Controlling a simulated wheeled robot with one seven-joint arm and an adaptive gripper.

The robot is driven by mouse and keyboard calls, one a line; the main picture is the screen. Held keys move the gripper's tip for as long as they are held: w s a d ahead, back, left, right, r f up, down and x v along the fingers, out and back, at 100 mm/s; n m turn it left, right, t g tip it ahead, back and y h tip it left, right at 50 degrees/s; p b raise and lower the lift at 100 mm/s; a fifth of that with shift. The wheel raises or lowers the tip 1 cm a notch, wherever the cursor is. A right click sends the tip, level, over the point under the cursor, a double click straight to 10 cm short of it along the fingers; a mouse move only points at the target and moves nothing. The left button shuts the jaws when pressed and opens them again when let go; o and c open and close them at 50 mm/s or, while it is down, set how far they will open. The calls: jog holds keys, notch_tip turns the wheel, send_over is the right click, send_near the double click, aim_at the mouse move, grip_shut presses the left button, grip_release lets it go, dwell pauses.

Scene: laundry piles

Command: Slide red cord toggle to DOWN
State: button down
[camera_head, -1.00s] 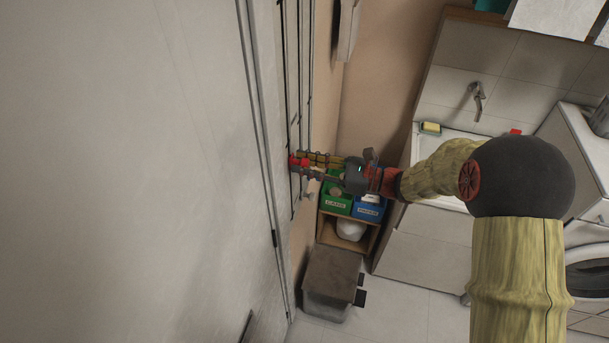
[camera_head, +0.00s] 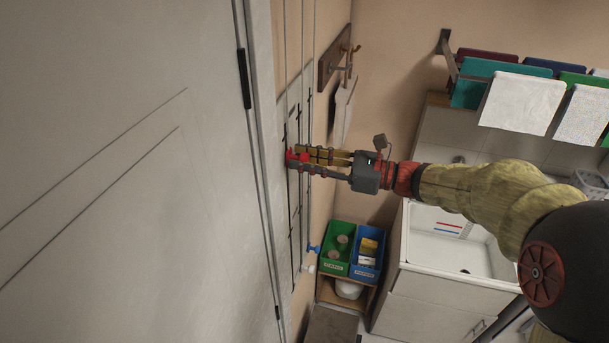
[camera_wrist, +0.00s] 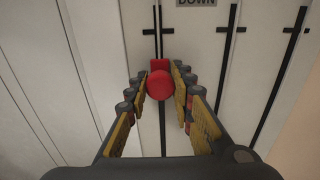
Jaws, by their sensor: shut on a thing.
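The red cord toggle (camera_wrist: 160,85) is a round red knob with a small red block behind it, on a dark vertical line of a pale panel. My gripper (camera_wrist: 160,90) is shut on it, with one finger on each side. A label reading DOWN (camera_wrist: 197,3) is cut off at the top edge of the wrist view, up and to the right of the toggle. A short dark cross mark (camera_wrist: 158,31) lies just above the toggle on its line. In the head view my gripper (camera_head: 292,158) reaches left to the wall cords, with red toggle (camera_head: 290,154) showing at its fingertips.
Other cords run parallel beside it; a blue toggle (camera_head: 313,249) sits lower. A wooden hook rack (camera_head: 335,55) is on the wall. Green (camera_head: 336,268) and blue (camera_head: 369,269) bins stand below my gripper. A white sink (camera_head: 440,214) is at right. A large door (camera_head: 120,170) fills the left.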

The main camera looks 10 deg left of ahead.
aim_at(286, 138)
notch_tip(286, 138, up, 5)
jog(key=shift+r+p, duration=0.1)
jog(key=shift+p, duration=0.75)
jog(key=c, duration=1.5)
grip_release()
jog(key=d, duration=1.2)
jog(key=shift+s, duration=0.45)
